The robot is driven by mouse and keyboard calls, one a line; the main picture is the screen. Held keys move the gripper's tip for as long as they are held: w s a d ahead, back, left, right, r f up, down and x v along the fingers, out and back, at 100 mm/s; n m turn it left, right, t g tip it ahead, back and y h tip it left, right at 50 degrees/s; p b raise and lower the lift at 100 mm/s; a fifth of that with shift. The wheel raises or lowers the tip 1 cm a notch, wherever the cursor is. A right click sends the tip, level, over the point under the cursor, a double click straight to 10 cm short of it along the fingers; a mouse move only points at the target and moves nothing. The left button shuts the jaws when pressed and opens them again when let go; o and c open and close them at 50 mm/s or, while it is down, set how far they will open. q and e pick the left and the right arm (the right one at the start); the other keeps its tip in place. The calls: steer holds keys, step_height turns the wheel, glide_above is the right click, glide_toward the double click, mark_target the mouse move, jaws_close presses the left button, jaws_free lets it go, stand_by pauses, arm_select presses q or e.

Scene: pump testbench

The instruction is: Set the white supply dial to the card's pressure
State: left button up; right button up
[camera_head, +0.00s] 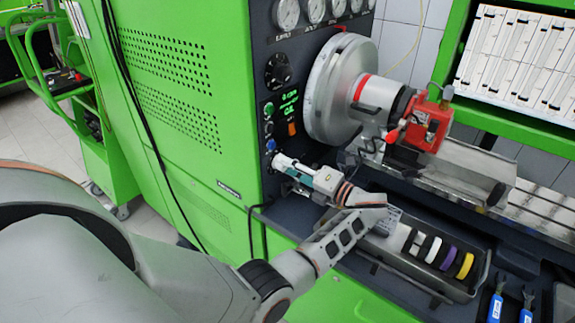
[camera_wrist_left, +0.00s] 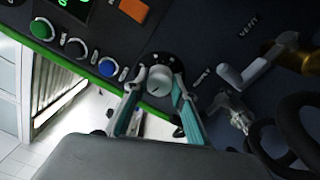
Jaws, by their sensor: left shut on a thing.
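The white supply dial (camera_wrist_left: 159,80) is on the dark control panel, in the middle of the left wrist view. A dark ring with pale marks surrounds it; the set value is too small to read. My left gripper (camera_wrist_left: 158,88) is shut on the dial, one teal finger on each side. My right gripper is not in view.
Green, grey and blue buttons (camera_wrist_left: 76,48) sit left of the dial, below a green-lit display (camera_head: 288,103). A valve handle (camera_wrist_left: 243,66) and dark hoses are to its right. A tray (camera_head: 440,285) holds coloured rings. The pump (camera_head: 425,122) stands behind my wrist.

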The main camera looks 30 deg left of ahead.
arm_select(q)
steer(key=shift+a+m, duration=0.1)
steer(key=shift+m, duration=7.5)
steer(key=o, duration=1.1)
steer(key=shift+f, duration=0.1)
